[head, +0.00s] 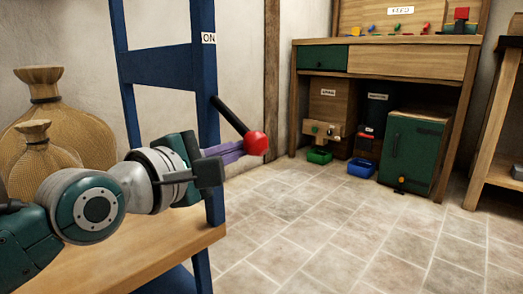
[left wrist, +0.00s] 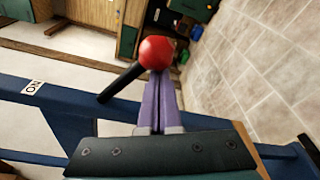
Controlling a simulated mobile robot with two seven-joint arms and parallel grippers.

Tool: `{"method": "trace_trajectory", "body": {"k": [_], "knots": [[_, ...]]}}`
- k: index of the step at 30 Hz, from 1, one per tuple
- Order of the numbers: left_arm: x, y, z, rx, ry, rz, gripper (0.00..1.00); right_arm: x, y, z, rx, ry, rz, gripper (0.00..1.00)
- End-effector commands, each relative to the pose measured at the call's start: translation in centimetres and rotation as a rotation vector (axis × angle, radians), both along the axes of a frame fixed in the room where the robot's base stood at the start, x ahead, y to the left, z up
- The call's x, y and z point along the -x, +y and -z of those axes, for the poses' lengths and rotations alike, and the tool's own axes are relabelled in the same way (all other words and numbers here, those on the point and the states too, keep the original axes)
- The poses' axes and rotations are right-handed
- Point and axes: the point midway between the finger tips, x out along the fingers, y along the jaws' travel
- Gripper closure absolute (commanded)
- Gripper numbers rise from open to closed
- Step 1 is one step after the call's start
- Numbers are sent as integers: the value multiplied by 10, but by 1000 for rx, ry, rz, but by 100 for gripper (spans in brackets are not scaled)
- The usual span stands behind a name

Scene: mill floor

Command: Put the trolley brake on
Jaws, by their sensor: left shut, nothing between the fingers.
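The brake lever (head: 229,115) is a black rod with a red ball knob (head: 257,143). It comes off the blue trolley post (head: 207,85) and slopes down to the right. A white ON label (head: 208,38) is on the post above it. In the left wrist view the red knob (left wrist: 156,50) is at the fingertips. My left gripper (head: 241,148) has purple fingers, closed together and empty, with the tips right at the knob. Whether they touch it I cannot tell; the knob partly hides the tips. My right gripper is not in view.
The trolley's wooden shelf (head: 150,258) lies below my left arm, with tied sacks (head: 45,120) at the left. A wooden workbench (head: 390,45) stands at the back, with a green cabinet (head: 412,150) and small bins beneath. The tiled floor (head: 330,225) between is clear.

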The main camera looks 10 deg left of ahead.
Motion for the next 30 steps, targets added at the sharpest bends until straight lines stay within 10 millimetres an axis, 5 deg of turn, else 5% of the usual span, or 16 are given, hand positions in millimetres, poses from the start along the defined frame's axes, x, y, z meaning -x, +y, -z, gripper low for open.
{"method": "trace_trajectory", "body": {"k": [30], "knots": [[5,-6,-11,82,52,-1,100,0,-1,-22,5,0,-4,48]]}}
